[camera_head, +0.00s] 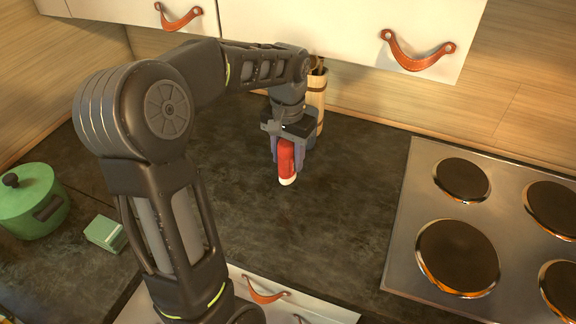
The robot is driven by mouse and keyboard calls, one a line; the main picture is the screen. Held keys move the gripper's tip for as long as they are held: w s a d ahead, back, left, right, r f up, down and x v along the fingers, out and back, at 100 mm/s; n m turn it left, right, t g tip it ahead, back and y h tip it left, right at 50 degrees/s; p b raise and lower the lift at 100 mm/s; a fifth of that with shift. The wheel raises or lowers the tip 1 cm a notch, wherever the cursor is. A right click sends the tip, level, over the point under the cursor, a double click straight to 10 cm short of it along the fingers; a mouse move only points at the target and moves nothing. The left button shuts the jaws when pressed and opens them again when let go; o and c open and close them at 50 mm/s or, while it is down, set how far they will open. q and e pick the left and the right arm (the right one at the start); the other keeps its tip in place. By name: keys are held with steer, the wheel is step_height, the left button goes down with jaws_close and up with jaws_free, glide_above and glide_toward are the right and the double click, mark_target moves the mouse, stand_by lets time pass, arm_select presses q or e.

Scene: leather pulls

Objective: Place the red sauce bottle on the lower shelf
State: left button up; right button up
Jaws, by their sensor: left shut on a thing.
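The red sauce bottle (286,158) is held in my left gripper (288,150), above or at the dark countertop near its back. Its pale end points down toward the front. I cannot tell whether the bottle touches the counter. My left gripper is shut on the bottle, with its fingers on either side. The lower shelf cannot be made out in this view. My right gripper is not in view.
A utensil holder (318,97) stands just behind the gripper. White cabinets with leather pulls (418,51) hang above. A stove (482,225) is at right; a green pot (34,203) and green box (105,234) are at left. The middle countertop (330,240) is clear.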

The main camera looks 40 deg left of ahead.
mark_target(288, 167)
arm_select(q)
steer(key=shift+f, duration=1.7)
steer(key=shift+f, duration=0.1)
steer(key=o, duration=0.7)
step_height(288, 167, up, 12)
steer(key=shift+r, duration=0.1)
steer(key=shift+o, duration=0.2)
